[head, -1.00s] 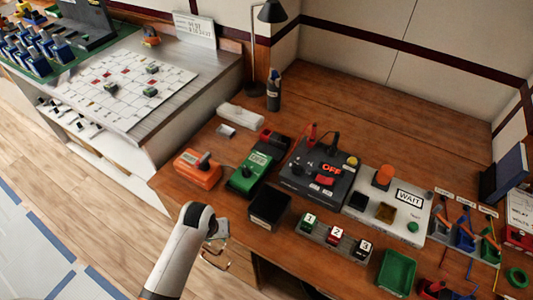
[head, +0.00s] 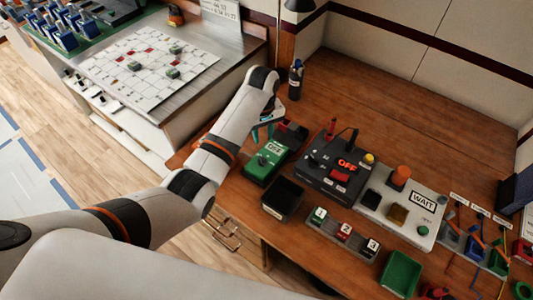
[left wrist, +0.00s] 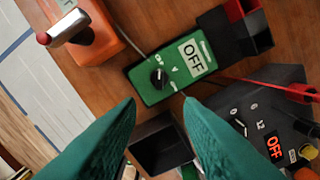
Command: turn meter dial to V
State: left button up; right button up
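The green meter (head: 264,165) lies on the wooden bench in the head view, with a black dial. In the left wrist view the meter (left wrist: 150,90) shows a display reading OFF and the round black dial (left wrist: 158,79). Small white marks surround the dial; a V seems to be among them. I cannot tell exactly which mark it points at. My left gripper (head: 263,129) is above the bench near the meter's far end. Its teal fingers (left wrist: 160,103) are apart and empty, and the dial shows beyond the gap between them. My right gripper is not in view.
An orange device with a lever (left wrist: 95,38) lies beside the meter. A black bin (head: 282,198), a black panel reading OFF (head: 330,185) and a red-and-black open box (left wrist: 240,28) are close by. The bench's back (head: 390,110) is clear.

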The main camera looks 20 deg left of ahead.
aim_at(263, 159)
pick_arm(q)
notch_tip(263, 159, down, 12)
jog(key=shift+r, duration=0.15)
dwell(0.4)
grip_shut()
